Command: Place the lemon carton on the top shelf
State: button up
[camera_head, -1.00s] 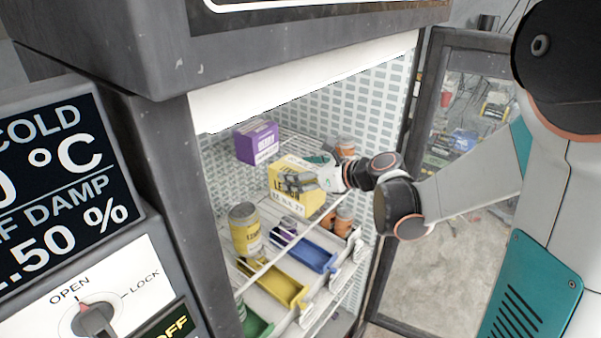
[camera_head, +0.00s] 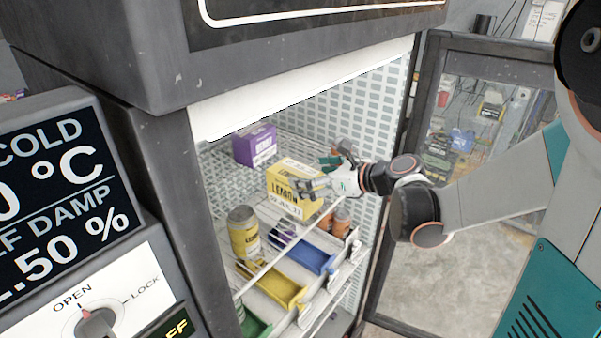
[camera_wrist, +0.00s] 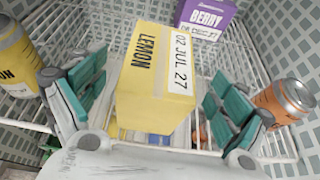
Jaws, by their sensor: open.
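The yellow lemon carton (camera_head: 290,182) stands upright on the upper wire shelf (camera_head: 262,268) inside the freezer, near the shelf's front edge. In the wrist view the lemon carton (camera_wrist: 152,95) shows its LEMON and date labels. My gripper (camera_head: 322,173) is open at the right front of the carton. In the wrist view its teal-padded fingers (camera_wrist: 158,80) are spread left and right of the carton, with a visible gap on each side. The carton's underside and its exact contact with the wires are hidden.
A purple berry carton (camera_head: 255,146) stands farther back on the shelf. A yellow can (camera_head: 243,232) is to the left, and an orange can (camera_wrist: 285,100) is to the right in the wrist view. Coloured bins (camera_head: 280,288) lie below. The open glass door (camera_head: 440,200) stands at the right.

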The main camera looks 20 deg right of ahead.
jog(key=p+v, duration=0.1)
jog(key=v, duration=0.6)
jog(key=shift+p, duration=0.35)
jog(key=shift+s+d+r, duration=0.1)
jog(key=shift+s, duration=0.05)
